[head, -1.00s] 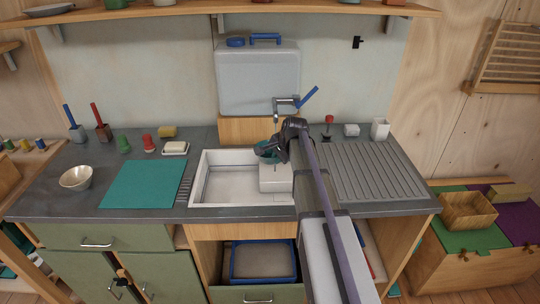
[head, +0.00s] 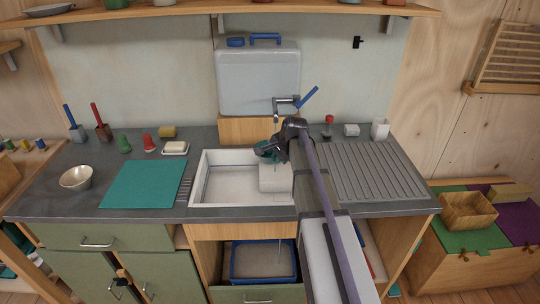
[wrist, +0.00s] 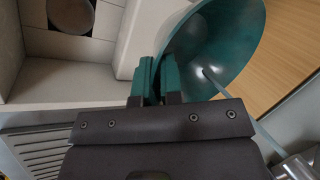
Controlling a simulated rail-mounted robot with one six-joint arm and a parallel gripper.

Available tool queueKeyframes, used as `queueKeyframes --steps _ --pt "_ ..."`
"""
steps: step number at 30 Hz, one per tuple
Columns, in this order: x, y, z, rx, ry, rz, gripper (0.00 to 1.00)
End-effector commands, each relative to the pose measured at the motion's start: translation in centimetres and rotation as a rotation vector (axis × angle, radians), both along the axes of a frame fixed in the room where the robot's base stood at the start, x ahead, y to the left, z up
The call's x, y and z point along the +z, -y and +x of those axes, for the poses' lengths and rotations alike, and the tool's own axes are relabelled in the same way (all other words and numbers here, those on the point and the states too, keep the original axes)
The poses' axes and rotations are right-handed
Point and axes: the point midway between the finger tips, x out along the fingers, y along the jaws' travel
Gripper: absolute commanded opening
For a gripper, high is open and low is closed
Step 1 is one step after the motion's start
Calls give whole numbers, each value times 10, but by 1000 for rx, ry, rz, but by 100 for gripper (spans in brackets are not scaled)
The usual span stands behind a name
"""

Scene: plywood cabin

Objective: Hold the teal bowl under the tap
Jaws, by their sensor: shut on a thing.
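The teal bowl (head: 268,152) is over the right part of the sink (head: 225,202), below the tap (head: 283,101). My gripper (head: 279,147) is shut on its rim. In the wrist view my gripper (wrist: 158,80) pinches the bowl (wrist: 240,30) at its edge, and the bowl's inside shows. A thin grey-blue streak (wrist: 240,110) runs from the metal tap part (wrist: 296,166) at the lower right into the bowl. It looks like water. The tap's blue lever (head: 308,97) points up and right. My arm hides part of the sink's right side.
A ribbed drainer (head: 370,170) lies right of the sink. A teal mat (head: 143,184) and a pale bowl (head: 76,178) are to the left. A soap dish (head: 175,148) is behind the sink's left corner. A pale tank (head: 258,78) stands behind the tap.

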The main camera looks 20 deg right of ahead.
Motion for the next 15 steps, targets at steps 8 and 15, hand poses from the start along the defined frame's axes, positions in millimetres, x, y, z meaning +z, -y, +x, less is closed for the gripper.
queueKeyframes --steps 8,15 --pt "0 1 0 -1 0 0 0" --pt "0 10 -3 -2 0 1 0"
